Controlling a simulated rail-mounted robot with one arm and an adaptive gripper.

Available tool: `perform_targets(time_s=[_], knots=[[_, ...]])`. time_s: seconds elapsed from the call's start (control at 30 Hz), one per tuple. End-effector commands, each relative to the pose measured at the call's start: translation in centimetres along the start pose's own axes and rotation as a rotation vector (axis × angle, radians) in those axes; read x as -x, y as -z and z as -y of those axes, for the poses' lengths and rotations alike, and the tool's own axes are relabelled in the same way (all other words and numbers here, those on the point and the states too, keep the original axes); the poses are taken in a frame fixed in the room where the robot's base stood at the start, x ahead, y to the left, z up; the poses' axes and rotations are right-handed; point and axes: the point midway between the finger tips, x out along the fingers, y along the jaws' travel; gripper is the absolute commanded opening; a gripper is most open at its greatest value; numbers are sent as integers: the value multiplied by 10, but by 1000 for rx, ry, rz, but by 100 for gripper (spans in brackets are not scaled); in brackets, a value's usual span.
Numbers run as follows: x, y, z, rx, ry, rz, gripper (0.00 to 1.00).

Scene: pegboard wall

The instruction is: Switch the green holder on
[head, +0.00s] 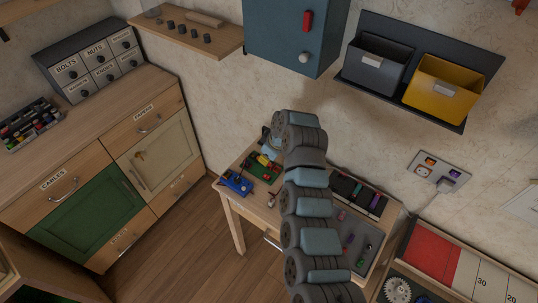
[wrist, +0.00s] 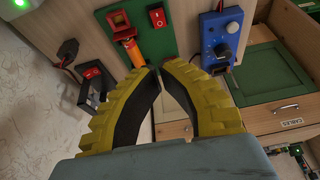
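The green holder (wrist: 150,30) is a green plate on the wooden tabletop, upper middle of the wrist view. It carries a red rocker switch (wrist: 157,17) and an orange cylinder (wrist: 134,52) in a dark and red mount. In the head view the green holder (head: 264,168) sits on the small table, partly hidden by my arm. My gripper (wrist: 155,69) has yellow fingers with black pads. Its tips meet just below the holder in the picture, with nothing visible between them. I cannot tell whether they touch the plate. The switch's on or off position is unclear.
A blue box (wrist: 220,38) with a knob stands right of the holder. A black-framed part with a red switch (wrist: 92,73) is at left. A white device with a green light (wrist: 20,4) is top left. Cabinets (head: 90,205) stand left of the table; bins (head: 440,85) hang above right.

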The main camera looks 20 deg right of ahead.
Motion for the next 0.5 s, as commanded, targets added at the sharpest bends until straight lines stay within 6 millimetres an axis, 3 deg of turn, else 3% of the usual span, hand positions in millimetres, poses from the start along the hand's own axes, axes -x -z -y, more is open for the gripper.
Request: perform_targets(time_s=[0.37,0.5], knots=[[-34,0,1,0,2,1,0],[-49,-16,1,-2,2,-1,0]])
